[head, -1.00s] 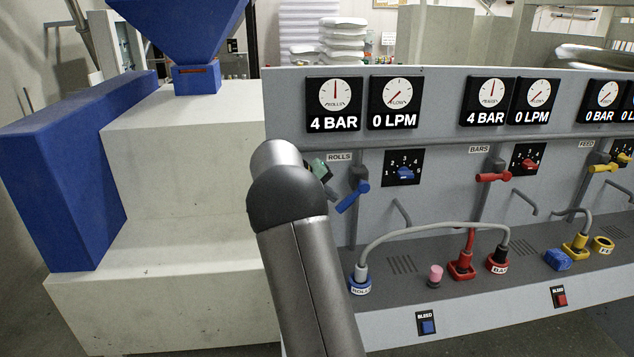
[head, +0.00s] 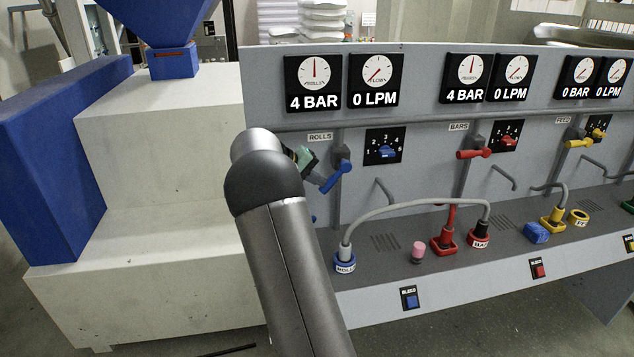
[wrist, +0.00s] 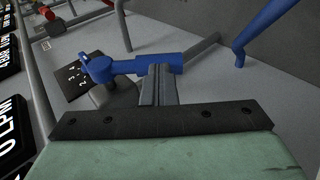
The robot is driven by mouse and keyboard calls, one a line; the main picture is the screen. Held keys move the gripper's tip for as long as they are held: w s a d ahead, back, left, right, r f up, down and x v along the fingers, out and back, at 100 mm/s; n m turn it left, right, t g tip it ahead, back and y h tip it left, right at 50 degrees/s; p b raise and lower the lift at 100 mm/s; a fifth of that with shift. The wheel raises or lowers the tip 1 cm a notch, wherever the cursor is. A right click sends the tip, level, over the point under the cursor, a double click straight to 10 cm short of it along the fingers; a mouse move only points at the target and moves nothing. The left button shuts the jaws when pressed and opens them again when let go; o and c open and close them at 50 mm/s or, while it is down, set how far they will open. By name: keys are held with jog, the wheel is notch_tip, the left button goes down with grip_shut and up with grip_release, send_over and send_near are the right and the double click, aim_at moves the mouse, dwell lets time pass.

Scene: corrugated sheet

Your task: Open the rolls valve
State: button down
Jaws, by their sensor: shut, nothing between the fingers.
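The rolls valve is a blue lever (head: 337,177) under the ROLLS label, on a grey mount, slanting down to the left in the head view. In the wrist view the lever (wrist: 145,66) runs from its round hub at left to its free end at right. My gripper (head: 318,178) is left of the lever in the head view, partly behind my arm. In the wrist view its shut fingers (wrist: 160,84) overlap the lever near its free end, with nothing between them. I cannot tell whether they touch it. The rolls gauges (head: 342,82) read 4 BAR and 0 LPM.
A blue selector dial (head: 383,152) sits right of the lever. Red (head: 474,154) and yellow (head: 580,143) levers are farther right. A grey hose (head: 415,203) loops over the ledge below. A blue pipe (wrist: 262,30) stands beyond the lever's free end in the wrist view.

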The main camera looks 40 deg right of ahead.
jog(key=shift+s+d+f+g+h+b, duration=0.15)
jog(key=shift+f+h+b, duration=0.4)
jog(key=shift+b, duration=0.6)
jog(key=shift+d+f+g+h+b, duration=0.2)
jog(key=shift+f+h+b, duration=0.35)
jog(key=shift+b, duration=0.6)
jog(key=shift+s+d+f+g+h+b, duration=0.1)
jog(key=shift+f+g+h+b, duration=0.3)
jog(key=shift+b, duration=0.75)
jog(key=h+b, duration=0.1)
jog(key=b, duration=0.1)
jog(key=d+f+h+b, duration=0.1)
jog(key=b, duration=0.1)
jog(key=shift+s+f+n, duration=0.2)
jog(key=shift+f+n, duration=0.05)
jog(key=shift+n, duration=0.15)
jog(key=shift+s+d+f+g+h+b, duration=0.15)
jog(key=shift+d+g+h+b, duration=0.25)
jog(key=shift+h+b, duration=0.35)
jog(key=shift+s+d+b, duration=0.25)
jog(key=shift+d+b, duration=0.15)
jog(key=shift+b, duration=0.3)
jog(key=shift+d, duration=0.1)
jog(key=b, duration=0.1)
send_near(322, 190)
notch_tip(322, 190, down, 2)
jog(key=a, duration=0.2)
jog(key=shift+d+f, duration=0.1)
jog(key=shift+d, duration=0.05)
